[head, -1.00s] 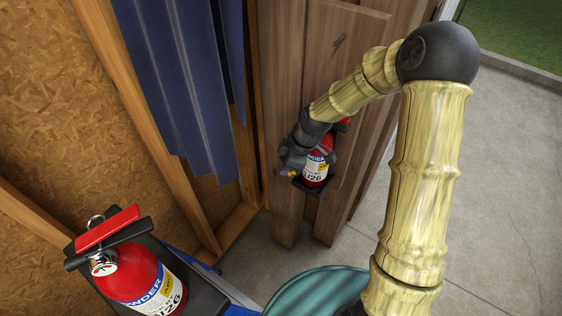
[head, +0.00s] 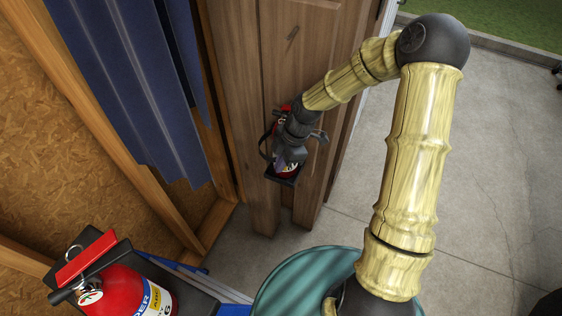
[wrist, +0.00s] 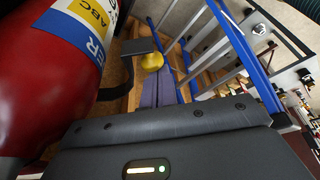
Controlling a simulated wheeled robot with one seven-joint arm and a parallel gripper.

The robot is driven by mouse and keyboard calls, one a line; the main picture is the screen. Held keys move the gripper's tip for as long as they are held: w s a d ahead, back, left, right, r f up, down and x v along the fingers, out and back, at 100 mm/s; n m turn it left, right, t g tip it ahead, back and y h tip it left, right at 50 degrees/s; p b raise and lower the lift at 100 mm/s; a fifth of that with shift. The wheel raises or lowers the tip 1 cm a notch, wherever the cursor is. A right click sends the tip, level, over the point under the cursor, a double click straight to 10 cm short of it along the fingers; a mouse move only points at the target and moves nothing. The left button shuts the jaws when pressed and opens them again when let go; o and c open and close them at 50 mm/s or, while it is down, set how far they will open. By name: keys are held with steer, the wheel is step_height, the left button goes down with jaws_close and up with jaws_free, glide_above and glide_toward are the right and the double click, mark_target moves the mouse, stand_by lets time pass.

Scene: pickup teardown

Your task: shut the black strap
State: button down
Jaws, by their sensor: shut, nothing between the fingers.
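A red fire extinguisher (head: 285,108) sits in a black bracket (head: 284,179) on the wooden post; its red body fills the left of the wrist view (wrist: 45,75). The black strap (head: 263,143) stands out in a curve on the left of the extinguisher, apparently open. In the wrist view a dark band with a flat end (wrist: 138,46) juts out beside the extinguisher. My gripper (head: 281,162) is shut and empty, in front of the mounted extinguisher, hiding much of it. Its purple-grey fingers with a yellow tip (wrist: 152,63) show in the wrist view, close to the strap's end.
Another red extinguisher (head: 128,290) stands at the lower left by blue framing. A blue corrugated sheet (head: 125,85) hangs left of the post. A teal round top (head: 300,285) is at the bottom. Concrete floor (head: 480,190) on the right is largely open.

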stand_by(0.3)
step_height(320, 180, up, 10)
steer(key=b, duration=0.2)
stand_by(0.3)
steer(key=s+d+f+m+t+h+b, duration=0.3)
steer(key=s+d+m, duration=0.8)
steer(key=m, duration=1)
steer(key=shift+s+d+t+h+b, duration=0.3)
steer(key=shift+s+d+t+b, duration=0.1)
steer(key=shift+s+b, duration=0.1)
steer(key=shift+a, duration=0.2)
